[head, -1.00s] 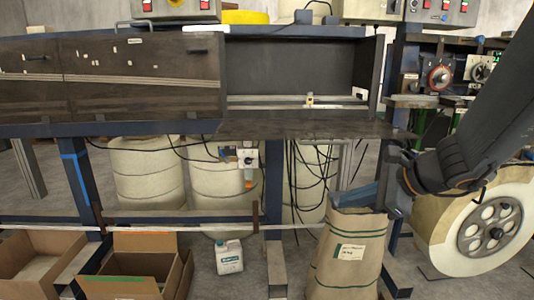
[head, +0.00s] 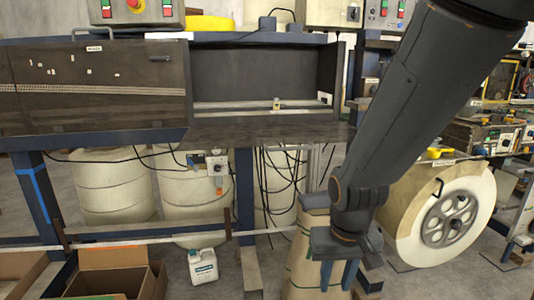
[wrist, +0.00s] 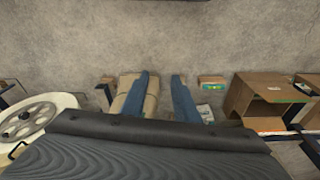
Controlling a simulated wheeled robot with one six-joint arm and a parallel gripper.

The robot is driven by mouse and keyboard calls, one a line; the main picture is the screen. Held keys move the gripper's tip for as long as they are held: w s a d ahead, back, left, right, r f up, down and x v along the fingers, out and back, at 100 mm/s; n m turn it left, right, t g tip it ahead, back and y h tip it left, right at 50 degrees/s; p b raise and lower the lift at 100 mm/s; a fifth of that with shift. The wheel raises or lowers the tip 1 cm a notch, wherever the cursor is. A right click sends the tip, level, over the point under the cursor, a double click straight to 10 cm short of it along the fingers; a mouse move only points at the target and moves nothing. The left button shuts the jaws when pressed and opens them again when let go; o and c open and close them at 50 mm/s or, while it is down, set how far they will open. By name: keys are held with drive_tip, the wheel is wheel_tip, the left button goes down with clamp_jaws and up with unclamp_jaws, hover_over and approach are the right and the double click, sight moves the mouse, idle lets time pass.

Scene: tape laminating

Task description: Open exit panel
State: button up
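The machine front has a long compartment. Its right section (head: 270,60) stands open, with a dark panel (head: 268,131) folded down along its lower edge. The left section is covered by a shut dark panel (head: 100,105) with a small handle at its top. I cannot tell from any label which one is the exit panel. My gripper (head: 338,276) is low at the right, in front of the paper sack and below the folded-down panel, touching no panel. Its two blue fingers point down and stand apart with nothing between them in the wrist view (wrist: 159,97).
A paper sack (head: 303,255) stands behind my gripper. A large white roll (head: 450,220) is to the right. Open cardboard boxes (head: 110,258) and a white jug (head: 203,266) are on the floor at left. Drums (head: 112,185) and hanging cables are under the machine.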

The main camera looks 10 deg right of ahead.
drive_tip(key=w+d+m+t, duration=0.3)
drive_tip(key=w+t, duration=0.1)
drive_tip(key=w, duration=0.5)
drive_tip(key=m+t+y+b, duration=0.4)
drive_tip(key=m+t+y, duration=0.45)
drive_tip(key=t, duration=0.35)
approach(293, 149)
drive_tip(key=w, duration=0.3)
drive_tip(key=shift+n, duration=0.35)
drive_tip(key=x, duration=0.4)
drive_tip(key=a+x, duration=0.1)
drive_tip(key=x, duration=0.2)
drive_tip(key=shift+w+a+r, duration=0.1)
drive_tip(key=shift+w+r, duration=0.05)
clamp_jaws()
